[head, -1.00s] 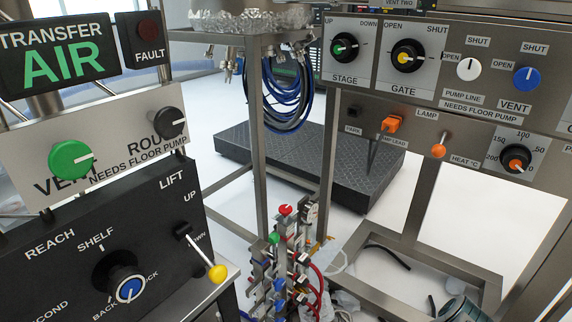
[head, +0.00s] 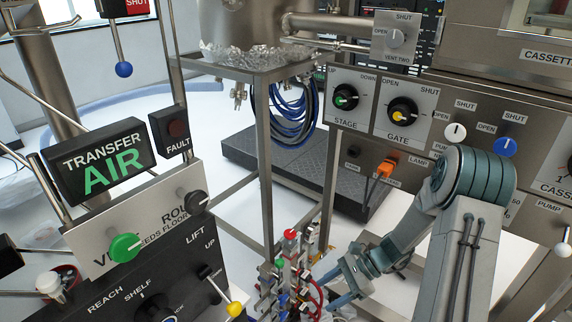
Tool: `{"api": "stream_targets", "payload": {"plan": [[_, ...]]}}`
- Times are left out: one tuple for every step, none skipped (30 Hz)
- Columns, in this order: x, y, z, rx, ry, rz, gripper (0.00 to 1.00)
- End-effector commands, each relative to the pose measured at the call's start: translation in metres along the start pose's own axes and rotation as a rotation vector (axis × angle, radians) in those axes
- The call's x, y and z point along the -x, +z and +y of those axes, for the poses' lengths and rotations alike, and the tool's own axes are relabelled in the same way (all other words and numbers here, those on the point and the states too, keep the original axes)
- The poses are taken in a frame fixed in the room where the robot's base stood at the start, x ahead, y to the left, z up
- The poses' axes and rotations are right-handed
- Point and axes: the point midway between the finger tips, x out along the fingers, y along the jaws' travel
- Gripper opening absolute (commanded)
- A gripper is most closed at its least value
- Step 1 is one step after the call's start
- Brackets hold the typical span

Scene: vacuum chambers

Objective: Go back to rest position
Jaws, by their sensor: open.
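My gripper (head: 338,296) hangs at the end of my grey-blue arm, in the lower middle of the head view. It points down and left and is open, with nothing seen in it. It is in front of, or just right of, a cluster of small valves (head: 290,268) with red, green and blue caps; I cannot tell the gap. My arm's bent elbow covers part of the right-hand panel, around the heat knob and the lamp label.
At the left stand the TRANSFER AIR sign (head: 98,163), the green vent knob (head: 124,247) and the yellow-tipped lift lever (head: 229,300). The stage knob (head: 344,97) and gate knob (head: 401,112) are on the right panel. A black platform (head: 238,152) lies on the floor behind.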

Motion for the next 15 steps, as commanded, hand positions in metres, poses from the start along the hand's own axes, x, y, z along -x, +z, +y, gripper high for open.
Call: {"api": "stream_targets", "payload": {"plan": [[0.018,0.026,0.005,0.061,0.018,0.048,0.61],[0.025,0.036,0.008,0.097,0.029,0.074,0.61],[0.034,0.049,0.012,0.143,0.046,0.109,0.61],[0.04,0.059,0.015,0.18,0.058,0.136,0.61],[0.047,0.068,0.019,0.214,0.069,0.162,0.61],[0.056,0.081,0.023,0.26,0.085,0.196,0.61],[0.063,0.09,0.027,0.296,0.097,0.222,0.61],[0.069,0.1,0.031,0.33,0.108,0.247,0.61],[0.078,0.113,0.035,0.377,0.124,0.281,0.61],[0.085,0.122,0.039,0.412,0.136,0.307,0.61],[0.091,0.131,0.043,0.445,0.147,0.332,0.61],[0.1,0.143,0.048,0.492,0.162,0.366,0.61],[0.106,0.152,0.052,0.526,0.174,0.391,0.61],[0.112,0.161,0.056,0.559,0.185,0.415,0.61],[0.121,0.173,0.062,0.604,0.199,0.448,0.61]]}}
